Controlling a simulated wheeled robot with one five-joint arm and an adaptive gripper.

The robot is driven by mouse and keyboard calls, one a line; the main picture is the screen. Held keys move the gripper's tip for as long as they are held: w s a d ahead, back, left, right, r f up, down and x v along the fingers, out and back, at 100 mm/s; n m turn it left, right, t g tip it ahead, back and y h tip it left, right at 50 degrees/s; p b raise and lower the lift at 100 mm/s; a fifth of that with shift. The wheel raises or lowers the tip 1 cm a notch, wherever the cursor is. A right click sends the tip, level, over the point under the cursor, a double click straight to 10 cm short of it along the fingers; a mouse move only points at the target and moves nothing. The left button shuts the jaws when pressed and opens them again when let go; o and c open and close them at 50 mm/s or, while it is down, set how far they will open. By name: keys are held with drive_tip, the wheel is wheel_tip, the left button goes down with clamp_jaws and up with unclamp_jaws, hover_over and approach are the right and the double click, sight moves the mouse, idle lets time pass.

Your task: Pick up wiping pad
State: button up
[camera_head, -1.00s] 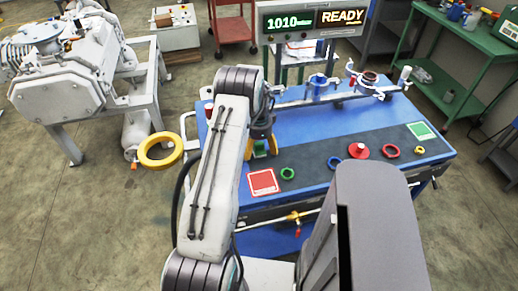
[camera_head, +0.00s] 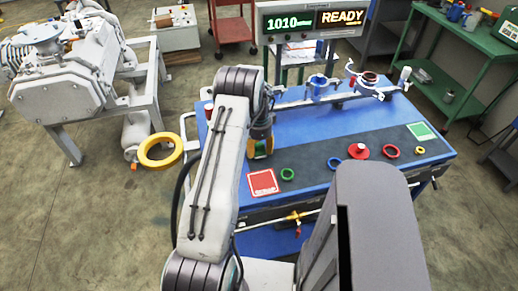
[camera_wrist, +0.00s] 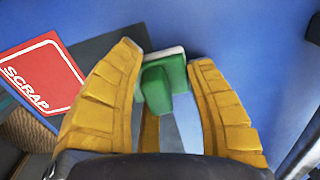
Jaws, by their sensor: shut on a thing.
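The wiping pad (camera_wrist: 157,92) has a green grip and a whitish edge at its far side. In the wrist view it sits between the two yellow fingers of my gripper (camera_wrist: 167,58), which are shut on it. In the head view my gripper (camera_head: 261,150) is over the left part of the blue workbench (camera_head: 300,125), and the pad is mostly hidden by the fingers. I cannot tell whether the pad still touches the bench.
A red SCRAP square (camera_head: 263,183) lies close to my gripper. Rings (camera_head: 288,174) and a red knobbed part (camera_head: 358,151) lie along the dark strip, with a green square (camera_head: 420,130) at the right. A rail with fittings (camera_head: 318,86) runs along the back.

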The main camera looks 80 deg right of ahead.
sight(259, 144)
wheel_tip(259, 144, up, 4)
drive_tip(key=shift+r+b, duration=0.1)
drive_tip(key=shift+b, duration=0.6)
drive_tip(key=s+d+r, duration=0.1)
drive_tip(key=s+r, duration=0.1)
drive_tip(key=s, duration=0.1)
drive_tip(key=s+d+r, duration=0.2)
drive_tip(key=s, duration=0.2)
drive_tip(key=s+d+r, duration=0.2)
drive_tip(key=s, duration=0.1)
drive_tip(key=shift+s+r, duration=0.15)
drive_tip(key=shift+r, duration=0.15)
drive_tip(key=shift+d, duration=0.1)
drive_tip(key=shift+c, duration=0.2)
drive_tip(key=o, duration=0.5)
drive_tip(key=shift+r, duration=0.1)
drive_tip(key=c, duration=0.5)
